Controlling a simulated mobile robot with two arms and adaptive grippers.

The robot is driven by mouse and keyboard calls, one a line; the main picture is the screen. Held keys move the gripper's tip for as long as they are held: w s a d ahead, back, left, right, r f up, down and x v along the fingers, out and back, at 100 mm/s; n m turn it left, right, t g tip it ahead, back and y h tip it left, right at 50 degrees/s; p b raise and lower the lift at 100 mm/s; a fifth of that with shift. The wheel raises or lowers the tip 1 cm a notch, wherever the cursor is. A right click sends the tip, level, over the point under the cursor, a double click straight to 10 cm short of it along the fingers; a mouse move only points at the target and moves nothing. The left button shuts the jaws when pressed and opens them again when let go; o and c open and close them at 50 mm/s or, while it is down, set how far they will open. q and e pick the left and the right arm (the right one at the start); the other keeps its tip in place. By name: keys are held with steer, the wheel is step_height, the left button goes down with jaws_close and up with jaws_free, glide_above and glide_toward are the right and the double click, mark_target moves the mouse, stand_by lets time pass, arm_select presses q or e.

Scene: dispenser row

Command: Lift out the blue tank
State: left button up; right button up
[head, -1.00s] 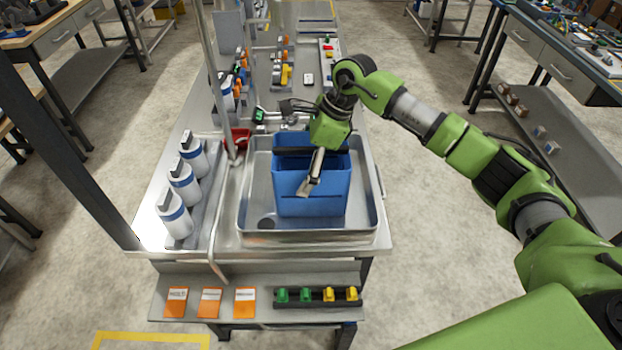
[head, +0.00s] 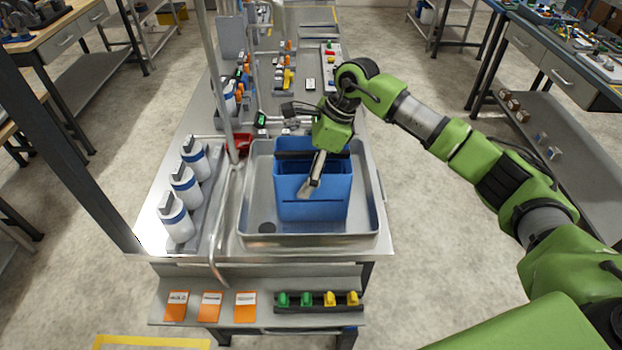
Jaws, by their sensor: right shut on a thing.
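The blue tank (head: 313,209) stands upright in the grey metal basin (head: 257,207), in the middle of the head view. It is an open box with a dark bar (head: 290,155) across its top near the back. My right gripper (head: 312,188) comes down over the tank from the green arm at the right. It is shut on the tank's dark bar, though the wrist hides much of the grip. I cannot tell whether the tank's bottom touches the basin floor. My left gripper is not in view.
Several white dispenser bottles (head: 186,188) stand in a row left of the basin. A thin metal post (head: 213,80) rises beside it. A small red bin (head: 239,143) sits behind. Orange cards (head: 210,306) and green and yellow pieces (head: 318,299) lie on the front shelf.

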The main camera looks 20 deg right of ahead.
steer(key=shift+s+f, duration=0.15)
steer(key=shift+f, duration=0.05)
steer(key=shift+r+p, duration=0.35)
steer(key=shift+p, duration=0.3)
steer(key=r+b, duration=0.1)
steer(key=w+r+b, duration=0.1)
steer(key=b, duration=0.1)
steer(key=shift+r, duration=0.15)
steer(key=s+d+r+b, duration=0.2)
steer(key=s+r, duration=0.1)
steer(key=s, duration=0.1)
steer(key=s+d+r+b, duration=0.1)
steer(key=s+d+r, duration=0.2)
steer(key=s+r, duration=0.1)
steer(key=s+d+r+b, duration=0.2)
steer(key=s+d+r, duration=0.1)
steer(key=s, duration=0.1)
steer(key=shift+r+b, duration=0.3)
steer(key=shift+b, duration=0.05)
